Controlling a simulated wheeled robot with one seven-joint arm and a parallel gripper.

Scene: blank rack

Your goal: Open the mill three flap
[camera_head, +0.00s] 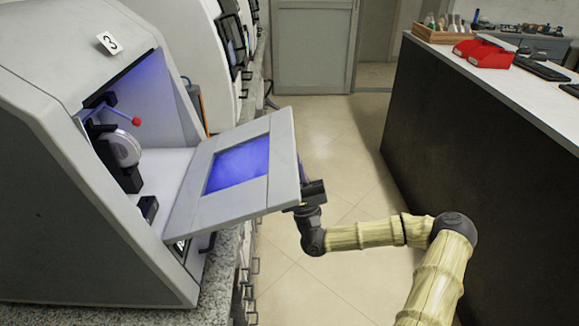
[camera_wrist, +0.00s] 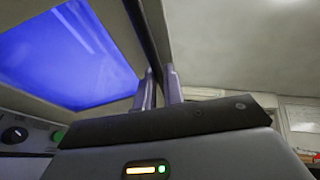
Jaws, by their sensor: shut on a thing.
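Mill three (camera_head: 60,130) is a grey machine with a tag marked 3 on top, at the left of the head view. Its flap (camera_head: 283,165), a light grey panel with a blue window, is swung down and out, tilted outward over the counter edge. The chamber behind it is exposed, with a round part and a red-tipped lever (camera_head: 135,121) inside. My gripper (camera_head: 305,187) is at the flap's outer edge and shut on it. In the wrist view, the gripper fingers (camera_wrist: 158,88) stand on either side of the flap's edge (camera_wrist: 154,25), with the blue window to the left.
Other white machines (camera_head: 205,50) stand in a row behind mill three on the granite counter (camera_head: 215,290). A dark-sided bench (camera_head: 480,150) with red bins (camera_head: 490,56) stands at the right. The tiled floor between them is free beyond my arm.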

